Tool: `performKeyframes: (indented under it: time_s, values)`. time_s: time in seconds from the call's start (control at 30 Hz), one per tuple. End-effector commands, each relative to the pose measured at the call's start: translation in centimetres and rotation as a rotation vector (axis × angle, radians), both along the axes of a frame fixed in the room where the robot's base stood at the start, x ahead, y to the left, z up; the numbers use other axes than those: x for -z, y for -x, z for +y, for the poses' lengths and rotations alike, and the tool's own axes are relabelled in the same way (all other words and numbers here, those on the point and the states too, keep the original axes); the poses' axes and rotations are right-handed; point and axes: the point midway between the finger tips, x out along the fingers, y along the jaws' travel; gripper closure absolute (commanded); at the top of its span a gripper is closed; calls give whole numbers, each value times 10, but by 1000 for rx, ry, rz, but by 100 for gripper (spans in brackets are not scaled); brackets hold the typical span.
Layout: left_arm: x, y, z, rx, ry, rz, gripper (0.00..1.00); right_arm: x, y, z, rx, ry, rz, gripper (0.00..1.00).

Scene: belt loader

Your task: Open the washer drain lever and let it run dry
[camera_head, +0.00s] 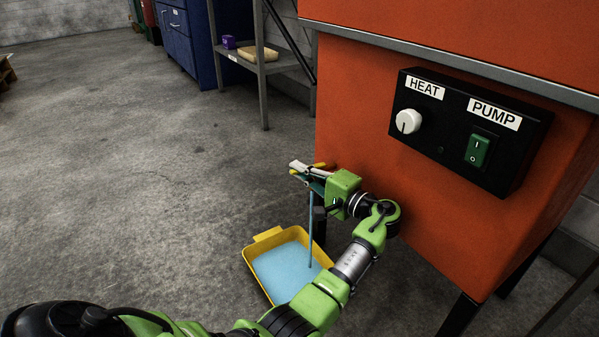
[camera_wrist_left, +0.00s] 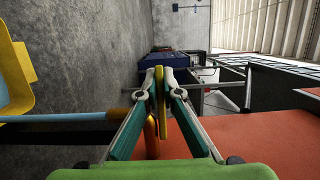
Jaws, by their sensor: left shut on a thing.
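The washer (camera_head: 360,120) is an orange-red cabinet on dark legs at the right. My left gripper (camera_head: 306,170) is at its lower left side, shut on the yellow drain lever (camera_wrist_left: 159,90), which stands between the fingertips (camera_wrist_left: 167,82) in the left wrist view. A brass-coloured drain pipe (camera_wrist_left: 119,114) shows beside the lever, partly hidden by the gripper. A blue stream (camera_head: 311,230) runs down into a yellow tray (camera_head: 267,236) on the floor, which holds blue liquid (camera_head: 285,270). The stream also leaves the pipe's end in the left wrist view (camera_wrist_left: 70,117). My right gripper is out of view.
A black control box (camera_head: 455,160) on the washer has a white HEAT knob (camera_head: 408,121) and a green PUMP switch (camera_head: 479,151). A grey shelf (camera_head: 262,62) and blue cabinet (camera_head: 181,38) stand behind.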

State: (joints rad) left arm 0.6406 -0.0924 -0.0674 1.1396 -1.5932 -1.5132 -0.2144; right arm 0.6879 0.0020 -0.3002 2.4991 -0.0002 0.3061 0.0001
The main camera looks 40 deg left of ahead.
Motion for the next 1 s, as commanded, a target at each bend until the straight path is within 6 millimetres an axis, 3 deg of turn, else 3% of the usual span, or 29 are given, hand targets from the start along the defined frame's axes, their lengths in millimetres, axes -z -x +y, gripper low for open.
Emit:
performKeyframes:
  time_s: [0.33, 0.4, 0.43, 0.77, 1.0]
  values:
    - [1, 0, 0, -3, 2, 1, 100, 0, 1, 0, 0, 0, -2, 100]
    - [1, 0, 0, -3, 2, 1, 79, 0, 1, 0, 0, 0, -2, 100]
    - [1, 0, 0, -3, 2, 1, 76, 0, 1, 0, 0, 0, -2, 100]
    - [-1, 0, 0, -2, 1, 0, 76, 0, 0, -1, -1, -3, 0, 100]
    - [-33, 0, 0, -2, 0, -6, 76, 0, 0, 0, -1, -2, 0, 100]
